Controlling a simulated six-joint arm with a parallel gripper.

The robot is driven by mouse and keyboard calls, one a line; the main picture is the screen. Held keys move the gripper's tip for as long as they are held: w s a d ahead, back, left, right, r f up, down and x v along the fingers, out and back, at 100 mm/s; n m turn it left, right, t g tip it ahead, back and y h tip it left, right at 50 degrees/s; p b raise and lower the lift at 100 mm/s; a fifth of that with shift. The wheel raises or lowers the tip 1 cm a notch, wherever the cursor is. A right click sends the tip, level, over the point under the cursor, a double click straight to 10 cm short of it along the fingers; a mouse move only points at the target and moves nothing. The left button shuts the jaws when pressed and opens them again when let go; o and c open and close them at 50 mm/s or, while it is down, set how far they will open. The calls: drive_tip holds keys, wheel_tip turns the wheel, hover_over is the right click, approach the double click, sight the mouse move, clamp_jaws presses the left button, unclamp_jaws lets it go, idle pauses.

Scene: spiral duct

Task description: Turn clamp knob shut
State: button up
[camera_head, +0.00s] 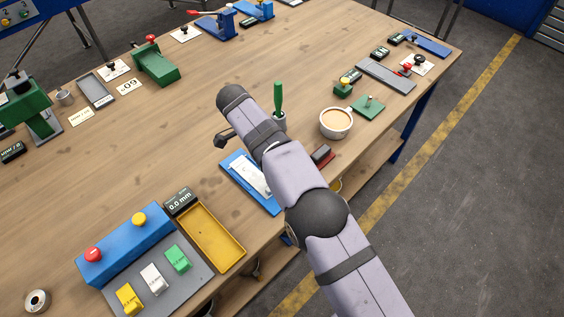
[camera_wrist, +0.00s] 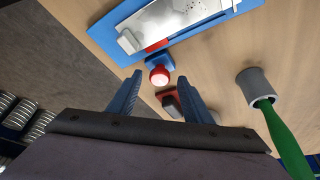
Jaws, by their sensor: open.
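The red round clamp knob (camera_wrist: 160,75) shows in the wrist view at the edge of a blue fixture (camera_wrist: 128,12) that carries a light metal plate (camera_wrist: 175,15). My gripper (camera_wrist: 159,76) is open, with its two blue fingers pointing toward the knob, one on either side of it in the picture. I cannot tell how far the fingertips are from it, and no contact shows. In the head view the blue fixture (camera_head: 234,171) with its white plate (camera_head: 246,172) is partly hidden behind my arm. The knob and fingers cannot be made out there.
A dark red and black block (camera_wrist: 169,102) shows between the fingers. A grey cup (camera_wrist: 258,86) holding a green-handled tool (camera_wrist: 284,138) stands to the right. In the head view, a coffee cup (camera_head: 336,123) and a yellow tray (camera_head: 212,238) are near. The table's middle is clear.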

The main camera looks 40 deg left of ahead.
drive_tip(key=shift+s+a+r, duration=0.2)
drive_tip(key=shift+s+r, duration=0.1)
drive_tip(key=shift+r, duration=0.35)
drive_tip(key=p+v, duration=0.5)
drive_tip(key=p, duration=0.2)
drive_tip(key=shift+r, duration=0.2)
drive_tip(key=shift+p, duration=0.3)
